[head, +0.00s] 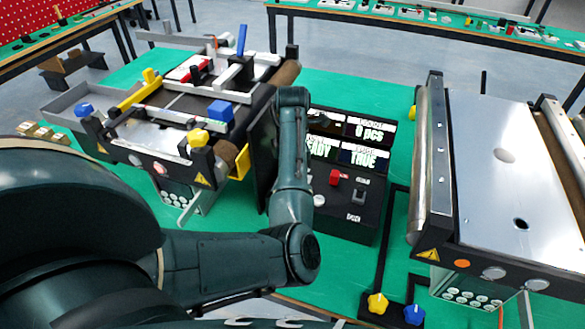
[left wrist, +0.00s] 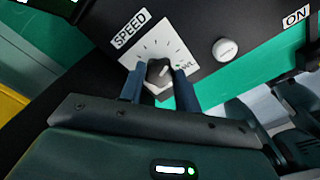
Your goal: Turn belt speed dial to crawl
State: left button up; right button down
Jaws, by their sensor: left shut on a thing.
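In the left wrist view the speed dial is a small black knob (left wrist: 158,70) on a white square plate (left wrist: 172,42) with tick marks, under a SPEED label (left wrist: 129,30). A partly covered word ending in "WL" stands at the plate's right. My left gripper (left wrist: 160,82) is shut on the knob, one finger on each side. I cannot tell exactly where the knob points. In the head view my left arm hides the dial and the gripper, at the left side of the black control panel (head: 345,222). My right gripper is not in view.
One conveyor with coloured parts (head: 135,135) stands left; another (head: 500,190) stands right. Yellow (head: 377,303) and blue (head: 414,314) knobs sit in front.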

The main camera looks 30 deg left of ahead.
pick_arm(q)
jog(key=shift+c, duration=0.4)
jog(key=shift+m, duration=0.4)
jog(key=m, duration=0.5)
jog(key=shift+m, duration=0.3)
jog(key=m, duration=0.6)
jog(key=shift+s, duration=0.1)
jog(key=shift+m, duration=0.4)
jog(key=o, duration=1)
jog(key=shift+c, duration=0.2)
notch_tip(320, 180, up, 13)
